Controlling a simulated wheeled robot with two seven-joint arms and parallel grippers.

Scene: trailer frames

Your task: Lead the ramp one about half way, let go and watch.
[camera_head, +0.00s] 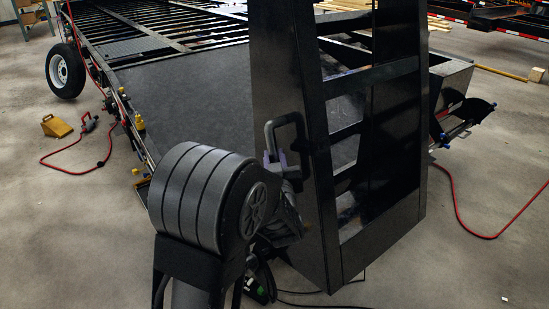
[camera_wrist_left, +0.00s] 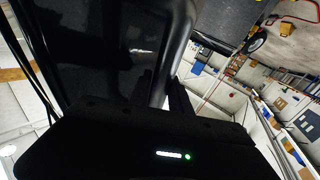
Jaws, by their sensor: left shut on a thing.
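The black ramp (camera_head: 290,95) stands steeply raised at the near end of the trailer (camera_head: 190,95), with open rungs on its right part. A dark grey loop handle (camera_head: 270,128) sits on its near left face. My left gripper (camera_head: 282,165) is shut on this handle; my own arm hides part of the grip. In the left wrist view the ramp's dark face (camera_wrist_left: 105,45) fills the upper left. The grey handle (camera_wrist_left: 178,45) runs down between my left gripper's fingers (camera_wrist_left: 168,95). My right gripper does not show.
A wheel (camera_head: 65,70) stands at the trailer's left side. A yellow chock (camera_head: 56,126) and a red hose (camera_head: 75,171) lie on the floor at left. Another red hose (camera_head: 487,237) crosses the floor at right. The floor at front right is mostly clear.

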